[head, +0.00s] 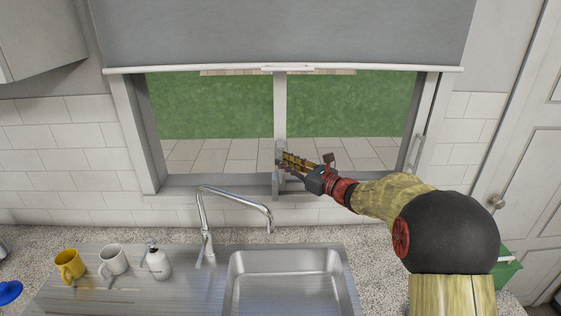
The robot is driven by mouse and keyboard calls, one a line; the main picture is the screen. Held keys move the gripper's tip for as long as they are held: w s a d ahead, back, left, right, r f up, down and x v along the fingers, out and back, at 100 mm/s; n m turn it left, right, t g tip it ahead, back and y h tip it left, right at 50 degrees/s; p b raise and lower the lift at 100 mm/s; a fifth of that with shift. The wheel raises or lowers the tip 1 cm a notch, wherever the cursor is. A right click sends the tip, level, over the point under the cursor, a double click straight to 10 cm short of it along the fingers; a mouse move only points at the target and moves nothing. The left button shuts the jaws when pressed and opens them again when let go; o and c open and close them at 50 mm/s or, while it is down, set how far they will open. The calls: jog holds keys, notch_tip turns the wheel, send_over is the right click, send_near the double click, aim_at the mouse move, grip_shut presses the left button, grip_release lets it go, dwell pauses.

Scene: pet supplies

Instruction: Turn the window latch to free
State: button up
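The window (280,100) has two panes with a central upright frame. A small grey latch (279,150) seems to sit on that central frame, low down, mostly behind my fingertips. My gripper (284,161) reaches in from the right, with its fingertips at the central frame beside the latch. I cannot tell whether the fingers touch the latch or are closed on it. The latch's exact angle is too small and too hidden to tell. Another handle (416,152) is on the right side of the window frame.
A yellow mug (69,265), a white mug (113,260) and a soap dispenser (156,262) stand on the left drainboard. A grey blind (280,30) covers the window's top.

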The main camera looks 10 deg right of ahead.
jog(key=shift+x, duration=1.2)
jog(key=shift+c, duration=1)
grip_shut()
